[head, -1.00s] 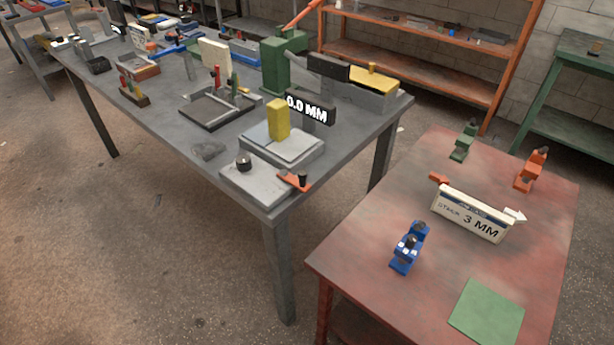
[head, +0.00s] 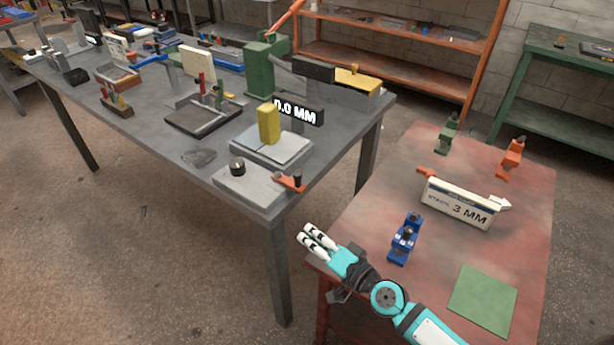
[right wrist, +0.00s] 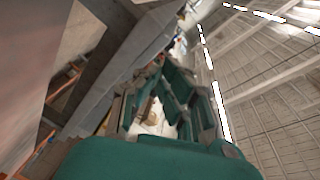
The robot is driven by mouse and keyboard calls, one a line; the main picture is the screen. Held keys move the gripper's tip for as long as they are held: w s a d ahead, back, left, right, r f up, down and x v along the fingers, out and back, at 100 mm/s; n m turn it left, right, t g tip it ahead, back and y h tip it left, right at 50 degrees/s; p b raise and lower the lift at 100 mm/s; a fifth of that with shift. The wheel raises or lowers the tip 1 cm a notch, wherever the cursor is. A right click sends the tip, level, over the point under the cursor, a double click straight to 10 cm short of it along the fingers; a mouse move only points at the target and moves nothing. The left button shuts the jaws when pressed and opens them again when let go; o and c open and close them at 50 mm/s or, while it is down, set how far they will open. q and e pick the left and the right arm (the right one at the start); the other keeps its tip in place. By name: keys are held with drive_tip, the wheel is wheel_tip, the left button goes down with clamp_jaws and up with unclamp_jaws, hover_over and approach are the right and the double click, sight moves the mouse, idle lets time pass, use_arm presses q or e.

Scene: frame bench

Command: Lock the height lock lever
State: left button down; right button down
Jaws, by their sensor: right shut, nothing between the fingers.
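A second black round knob (head: 237,167) stands on the same block. Behind it is a grey plate with a yellow block (head: 268,124) and a black display (head: 300,113) reading 0.0 MM. My right gripper (head: 316,239) is shut and empty, in front of the bench corner, below and apart from the lever. Its fingers also show in the right wrist view (right wrist: 165,103). My left gripper is out of view.
The grey bench edge and leg (head: 281,270) stand close to my right gripper. A red table (head: 430,255) on the right carries a 3 MM sign (head: 462,204), a blue clamp-like fixture (head: 404,240) and a green mat (head: 482,300). Open floor lies at left.

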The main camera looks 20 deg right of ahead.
drive_tip(key=w+d+r+m+t+h, duration=0.2)
drive_tip(key=w+d+r+m+h, duration=0.2)
drive_tip(key=d+m, duration=0.5)
drive_tip(key=w+m+h, duration=0.1)
drive_tip(key=w+h, duration=0.1)
drive_tip(key=shift+w+d+r+t+h, duration=0.2)
drive_tip(key=shift+t+h, duration=0.1)
drive_tip(key=shift+t, duration=0.1)
drive_tip(key=w+a, duration=0.4)
drive_tip(key=w, duration=0.4)
drive_tip(key=shift+a, duration=0.25)
drive_tip(key=shift+w, duration=0.15)
